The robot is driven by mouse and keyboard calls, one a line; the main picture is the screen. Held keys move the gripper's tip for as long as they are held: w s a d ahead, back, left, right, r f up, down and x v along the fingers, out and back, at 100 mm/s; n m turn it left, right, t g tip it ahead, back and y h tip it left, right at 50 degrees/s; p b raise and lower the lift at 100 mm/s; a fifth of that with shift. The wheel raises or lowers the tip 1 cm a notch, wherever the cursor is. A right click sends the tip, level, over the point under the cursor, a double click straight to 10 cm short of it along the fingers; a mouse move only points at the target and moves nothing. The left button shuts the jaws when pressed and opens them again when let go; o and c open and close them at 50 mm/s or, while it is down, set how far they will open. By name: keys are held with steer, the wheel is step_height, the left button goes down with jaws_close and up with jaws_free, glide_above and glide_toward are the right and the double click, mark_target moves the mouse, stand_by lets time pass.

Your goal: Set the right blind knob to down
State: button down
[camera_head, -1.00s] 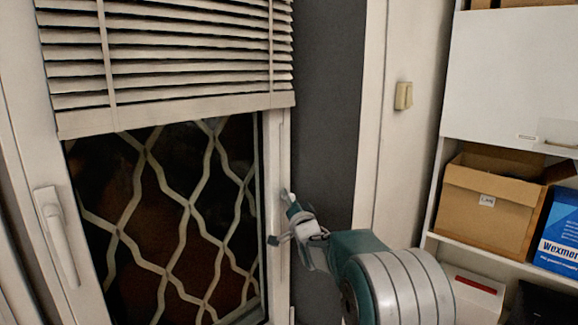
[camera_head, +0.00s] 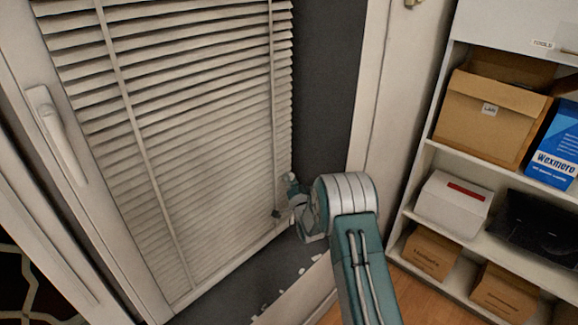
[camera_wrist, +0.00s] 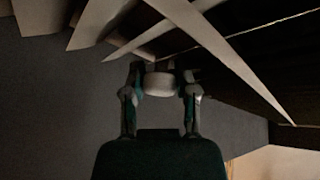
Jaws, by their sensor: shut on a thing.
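The blind (camera_head: 190,140) hangs in front of the window in the head view, its slats spread down to near the sill. My gripper (camera_head: 284,196) is at the blind's lower right edge, beside the dark wall strip. In the wrist view my gripper (camera_wrist: 160,72) has a finger on each side of a pale, rounded knob (camera_wrist: 158,85) and is shut on it. Blind slats (camera_wrist: 165,25) pass close above the fingers there. The knob cannot be made out clearly in the head view, where my gripper and arm cover that spot.
A white window handle (camera_head: 60,140) is on the frame at left. A grey sill (camera_head: 235,275) lies below the blind. A shelf at right holds a cardboard box (camera_head: 490,112), a blue box (camera_head: 558,145) and a white box (camera_head: 452,205). Wooden floor (camera_head: 345,312) is at the bottom.

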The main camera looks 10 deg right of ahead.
steer(key=shift+f, duration=0.35)
steer(key=shift+c, duration=1.8)
jaws_free()
steer(key=shift+w, duration=0.1)
steer(key=v, duration=1.2)
